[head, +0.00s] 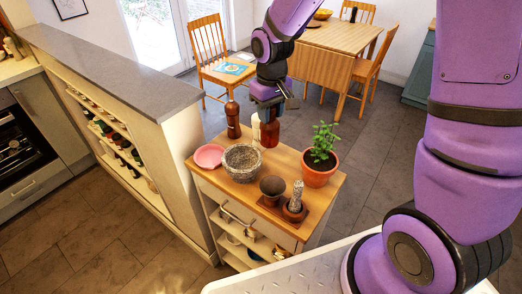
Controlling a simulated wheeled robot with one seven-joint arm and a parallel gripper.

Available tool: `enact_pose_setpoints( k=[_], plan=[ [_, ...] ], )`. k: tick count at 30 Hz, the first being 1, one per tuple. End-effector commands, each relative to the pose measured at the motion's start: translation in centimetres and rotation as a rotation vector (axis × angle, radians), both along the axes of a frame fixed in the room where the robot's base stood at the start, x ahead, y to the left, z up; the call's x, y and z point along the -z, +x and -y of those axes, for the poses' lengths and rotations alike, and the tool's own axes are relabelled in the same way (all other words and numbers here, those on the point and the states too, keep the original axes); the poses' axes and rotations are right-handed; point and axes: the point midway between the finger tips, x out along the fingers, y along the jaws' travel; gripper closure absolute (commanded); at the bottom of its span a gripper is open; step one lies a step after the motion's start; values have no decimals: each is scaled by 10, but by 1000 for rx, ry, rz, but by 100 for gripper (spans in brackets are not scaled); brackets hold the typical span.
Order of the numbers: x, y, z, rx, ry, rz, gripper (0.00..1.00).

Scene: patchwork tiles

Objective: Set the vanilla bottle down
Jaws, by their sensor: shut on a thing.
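The vanilla bottle appears to be the dark reddish-brown bottle (270,133) at the back of the small wooden-topped trolley (213,178). My gripper (267,106) comes down from above and is shut on its upper part. The bottle is upright. Its base is over the trolley top or on it; I cannot tell whether it touches. The fingertips and the bottle's neck are partly hidden by the gripper body.
Close left of the bottle stand a pale bottle (256,130) and a brown mill (233,120). A pink dish (209,156), stone mortar (242,162), dark pot (272,189), cactus pot (294,209) and potted plant (320,170) fill much of the top.

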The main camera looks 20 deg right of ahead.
Motion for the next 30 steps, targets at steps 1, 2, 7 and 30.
enact_pose_setpoints(
  k=[1, 2, 7, 30],
  plan=[
    [11, -1, 0, -1, -1, -5, 100],
    [16, -1, 0, -1, -1, -6, 100],
    [38, 0, 0, 0, -1, -2, 100],
    [82, 0, 0, 0, 0, 0, 100]
  ],
)
